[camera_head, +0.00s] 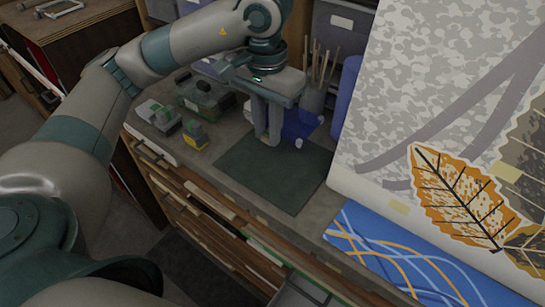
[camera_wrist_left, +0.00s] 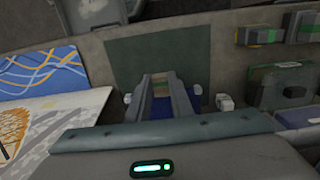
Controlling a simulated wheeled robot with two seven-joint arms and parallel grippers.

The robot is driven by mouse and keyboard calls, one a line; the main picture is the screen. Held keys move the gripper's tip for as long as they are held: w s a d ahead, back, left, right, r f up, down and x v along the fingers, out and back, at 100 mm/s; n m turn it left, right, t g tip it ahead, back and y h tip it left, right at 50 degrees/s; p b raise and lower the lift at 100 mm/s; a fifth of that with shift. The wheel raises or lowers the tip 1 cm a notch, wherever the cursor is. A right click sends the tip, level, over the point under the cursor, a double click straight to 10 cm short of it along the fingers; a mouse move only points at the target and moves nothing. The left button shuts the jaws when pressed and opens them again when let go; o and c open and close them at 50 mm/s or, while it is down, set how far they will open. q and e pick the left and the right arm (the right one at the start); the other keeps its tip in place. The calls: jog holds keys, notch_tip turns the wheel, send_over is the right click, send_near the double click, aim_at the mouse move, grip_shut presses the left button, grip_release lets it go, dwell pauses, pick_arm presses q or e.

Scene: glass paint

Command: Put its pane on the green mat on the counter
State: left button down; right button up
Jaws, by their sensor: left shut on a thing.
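The dark green mat (camera_head: 270,172) lies flat on the counter; it also shows in the left wrist view (camera_wrist_left: 120,55). My left gripper (camera_head: 267,135) points down at the mat's back edge. Its fingers show in the wrist view (camera_wrist_left: 161,90), a little apart, with a small tan and green patch between them. A blue piece (camera_head: 302,124) with small white knobs is at the fingers, and blue also shows behind them in the wrist view. The gripper seems to be shut on this blue piece. The fingers partly hide it, and I cannot make out a clear pane. My right gripper is not in view.
Small green-and-grey boxes (camera_head: 160,117) and a green case (camera_head: 207,97) stand left of the mat. A cup of brushes (camera_head: 314,98) stands behind. A large patterned sheet (camera_head: 440,110) and a blue sheet (camera_head: 400,255) are at the right. Most of the mat is clear.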

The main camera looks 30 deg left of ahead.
aim_at(267, 141)
pick_arm(q)
jog(key=shift+f+p, duration=0.65)
jog(key=shift+f, duration=1.9)
jog(key=shift+f, duration=0.1)
notch_tip(267, 141, down, 3)
jog(key=shift+f+p, duration=0.15)
jog(key=shift+p, duration=0.65)
jog(key=shift+f, duration=0.35)
jog(key=shift+f+b, duration=0.15)
jog(key=shift+b, duration=0.15)
jog(key=c, duration=1.6)
grip_release()
